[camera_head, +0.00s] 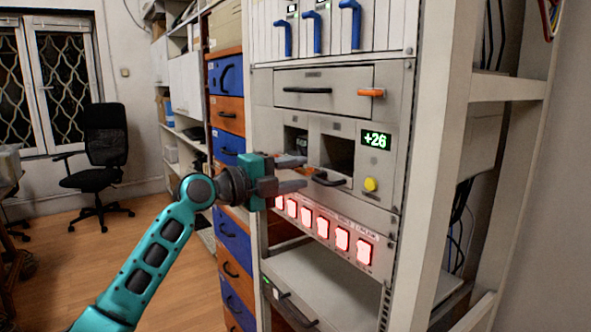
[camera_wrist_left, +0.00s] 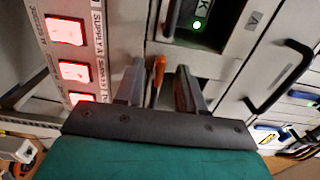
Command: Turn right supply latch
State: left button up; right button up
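My left gripper (camera_head: 302,173) is open in front of the rack's supply panel, below the left bay. In the left wrist view its two fingers (camera_wrist_left: 160,85) stand apart, with a small orange lever (camera_wrist_left: 158,70) showing between them. I cannot tell whether the fingers touch it or which supply it serves. My right gripper is not in view.
Red lit switches (camera_head: 322,227) run below the bays. A "+26" display (camera_head: 376,140) and yellow button (camera_head: 371,184) are on the right. Above is a drawer (camera_head: 323,88) with an orange latch (camera_head: 371,93). Blue handles (camera_head: 317,32) stick out at the top.

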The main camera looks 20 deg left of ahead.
pick_arm(q)
jog(key=shift+w+d, duration=0.15)
jog(key=shift+w, duration=0.05)
grip_shut()
dwell(0.3)
